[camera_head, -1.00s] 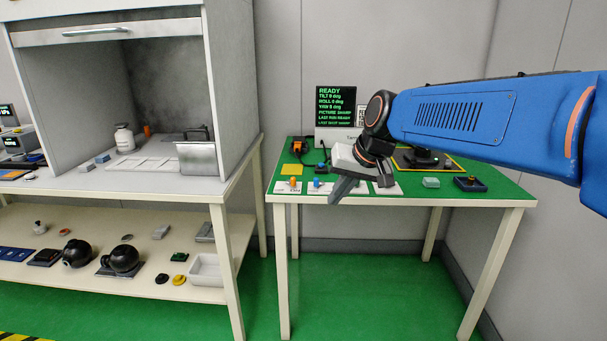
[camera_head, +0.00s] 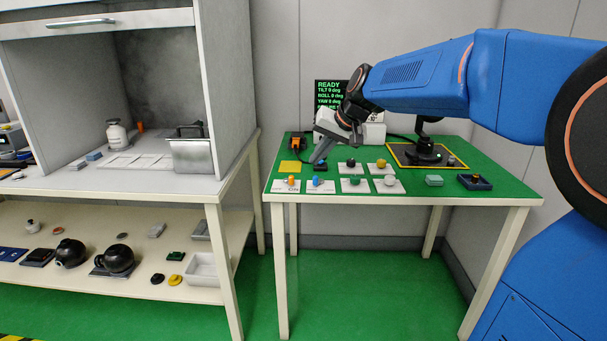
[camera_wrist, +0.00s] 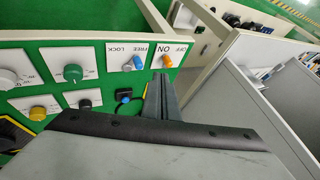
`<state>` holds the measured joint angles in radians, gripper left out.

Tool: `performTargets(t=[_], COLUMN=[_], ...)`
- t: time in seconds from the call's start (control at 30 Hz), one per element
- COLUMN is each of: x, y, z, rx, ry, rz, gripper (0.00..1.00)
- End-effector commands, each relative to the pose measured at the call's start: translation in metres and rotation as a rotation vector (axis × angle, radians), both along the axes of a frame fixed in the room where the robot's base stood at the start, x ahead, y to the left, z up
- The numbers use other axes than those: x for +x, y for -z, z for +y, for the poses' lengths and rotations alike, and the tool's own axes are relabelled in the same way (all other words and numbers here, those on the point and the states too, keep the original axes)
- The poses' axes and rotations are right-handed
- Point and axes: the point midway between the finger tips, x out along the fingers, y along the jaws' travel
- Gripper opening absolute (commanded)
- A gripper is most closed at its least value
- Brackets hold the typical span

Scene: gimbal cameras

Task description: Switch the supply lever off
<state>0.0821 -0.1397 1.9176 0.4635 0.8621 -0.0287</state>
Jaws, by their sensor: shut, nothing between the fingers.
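The supply lever is an orange knob (camera_head: 291,181) on a white plate at the green table's front left corner. In the wrist view the lever (camera_wrist: 167,61) stands on its plate marked ON and OFF, seen upside down, with its knob by the ON word. A blue lever (camera_head: 316,182) sits on the neighbouring plate, marked FREE and LOCK in the wrist view. My gripper (camera_head: 317,160) is shut and empty, pointing down above the table behind these plates. In the wrist view its fingertips (camera_wrist: 161,77) appear close to the orange knob, apparently without touching.
Several knob plates lie right of the levers, including a green knob (camera_head: 354,181). A small black box with a blue top (camera_wrist: 123,96) is beside the fingers. A display (camera_head: 328,94) stands behind. A white bench with a hood (camera_head: 225,90) is left.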

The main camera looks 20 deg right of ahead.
Motion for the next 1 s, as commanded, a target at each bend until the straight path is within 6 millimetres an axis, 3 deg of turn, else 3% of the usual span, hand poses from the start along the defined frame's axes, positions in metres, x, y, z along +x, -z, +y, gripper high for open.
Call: performTargets(t=[0.17,0.7,1.0], x=[0.006,0.046,0.052], y=[0.009,0.072,0.080], z=[0.003,0.027,0.030], rx=[-0.001,0.000,-0.001], ry=[0.000,-0.001,0.000], rz=[0.002,0.003,0.000], gripper=[0.00,0.00,0.00])
